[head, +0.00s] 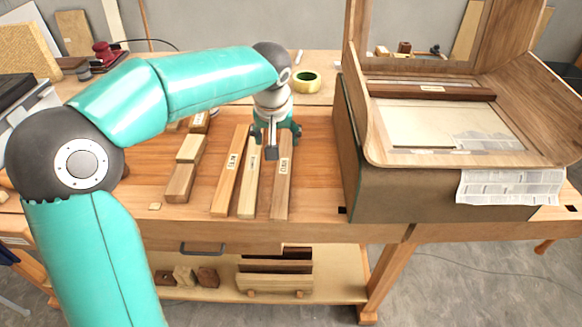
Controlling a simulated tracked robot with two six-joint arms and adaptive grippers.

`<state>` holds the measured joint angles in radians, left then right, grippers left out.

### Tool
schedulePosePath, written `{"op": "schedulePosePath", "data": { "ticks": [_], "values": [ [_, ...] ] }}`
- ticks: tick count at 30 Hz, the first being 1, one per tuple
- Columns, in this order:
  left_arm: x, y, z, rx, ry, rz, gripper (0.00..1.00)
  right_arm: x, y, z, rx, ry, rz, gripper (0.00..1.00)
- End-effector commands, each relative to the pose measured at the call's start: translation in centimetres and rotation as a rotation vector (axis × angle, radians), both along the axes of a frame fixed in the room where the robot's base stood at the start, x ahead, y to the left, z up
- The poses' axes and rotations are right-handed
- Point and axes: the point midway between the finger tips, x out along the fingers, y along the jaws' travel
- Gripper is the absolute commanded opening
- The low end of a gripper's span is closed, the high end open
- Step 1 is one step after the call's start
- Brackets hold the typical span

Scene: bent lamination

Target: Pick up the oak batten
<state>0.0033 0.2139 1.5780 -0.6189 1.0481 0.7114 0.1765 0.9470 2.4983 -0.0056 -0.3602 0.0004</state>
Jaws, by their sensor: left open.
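Three long wooden battens lie side by side on the bench, each running front to back with a small paper label. The left batten (228,180) is light tan, the middle batten (248,185) is paler, and the right batten (281,195) is browner. The labels are too small to read surely, so I cannot tell which one is oak. My left gripper (274,143) is open, pointing down over the upper part of the middle and right battens, hiding their far ends. I cannot tell whether it touches either. My right gripper is not in view.
Short wood blocks (181,182) lie left of the battens. A large wooden form on a dark box (400,190) stands close on the right, with newspaper (510,187) hanging over its edge. A roll of tape (306,81) lies behind. A lower shelf (225,290) holds more wood.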

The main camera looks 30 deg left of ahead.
Motion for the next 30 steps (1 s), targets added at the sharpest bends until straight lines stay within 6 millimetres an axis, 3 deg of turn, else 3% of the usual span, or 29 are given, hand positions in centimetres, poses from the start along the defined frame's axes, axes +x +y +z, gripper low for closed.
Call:
{"op": "schedulePosePath", "data": {
  "ticks": [12,23,30],
  "values": [
    [3.8,0.1,-7.9,-0.002,0.007,-0.033,0.71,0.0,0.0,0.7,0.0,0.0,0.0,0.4],
    [4.8,0.6,-10.5,-0.003,0.007,-0.036,0.71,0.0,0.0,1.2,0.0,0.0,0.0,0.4],
    [5.9,1.4,-13.6,-0.003,0.007,-0.039,0.71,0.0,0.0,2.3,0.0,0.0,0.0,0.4]
  ]
}}
